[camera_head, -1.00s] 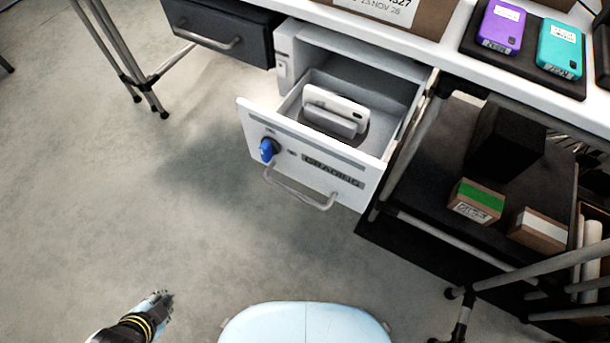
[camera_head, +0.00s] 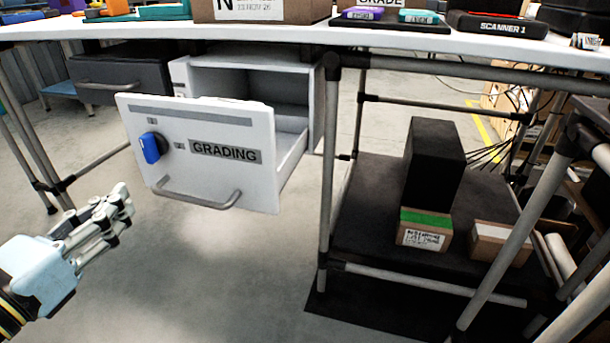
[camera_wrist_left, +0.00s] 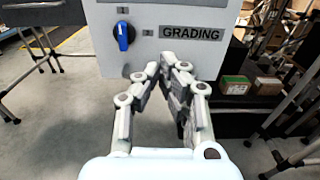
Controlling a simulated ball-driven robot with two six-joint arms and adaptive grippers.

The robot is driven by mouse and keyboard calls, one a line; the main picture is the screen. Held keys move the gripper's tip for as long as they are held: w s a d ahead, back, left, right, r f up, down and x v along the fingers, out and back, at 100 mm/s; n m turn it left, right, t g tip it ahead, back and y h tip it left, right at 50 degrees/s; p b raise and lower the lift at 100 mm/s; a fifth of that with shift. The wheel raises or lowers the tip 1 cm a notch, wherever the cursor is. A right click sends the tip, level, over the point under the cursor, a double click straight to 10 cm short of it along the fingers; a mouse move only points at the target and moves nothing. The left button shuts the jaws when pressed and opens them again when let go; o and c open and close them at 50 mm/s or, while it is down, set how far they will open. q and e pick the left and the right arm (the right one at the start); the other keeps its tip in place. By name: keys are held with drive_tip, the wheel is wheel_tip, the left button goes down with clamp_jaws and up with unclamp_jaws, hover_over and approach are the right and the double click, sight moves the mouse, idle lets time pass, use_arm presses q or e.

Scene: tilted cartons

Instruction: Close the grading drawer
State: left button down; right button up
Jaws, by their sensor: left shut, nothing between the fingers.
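The white grading drawer (camera_head: 215,178) stands pulled out below the bench, in the head view. Its front has a blue knob (camera_head: 152,148), a GRADING label and a grey bar handle (camera_head: 200,200). It also shows straight ahead in the left wrist view (camera_wrist_left: 208,52). My left gripper (camera_head: 122,198) is shut and empty, to the left of the drawer front and apart from it. In the left wrist view the closed fingers (camera_wrist_left: 168,62) point at the drawer front and overlap its lower part; contact cannot be told. My right gripper is in no view.
The white bench top (camera_head: 290,36) runs above the drawer. A dark closed drawer (camera_head: 120,78) sits to its left. Right of it, a black shelf (camera_head: 372,235) on metal tubes holds a black box (camera_head: 434,165) and small cartons (camera_head: 424,231). Floor in front is clear.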

use_arm(q)
drive_tip(key=p, duration=0.2)
approach(190, 142)
drive_tip(key=x, duration=0.6)
drive_tip(key=shift+w+d+f, duration=0.1)
drive_tip(key=shift+w, duration=0.25)
drive_tip(key=shift+w+d, duration=0.1)
drive_tip(key=shift+w, duration=0.2)
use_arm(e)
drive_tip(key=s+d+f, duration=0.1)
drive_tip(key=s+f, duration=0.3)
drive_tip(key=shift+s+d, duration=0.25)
use_arm(q)
drive_tip(key=shift+w, duration=0.1)
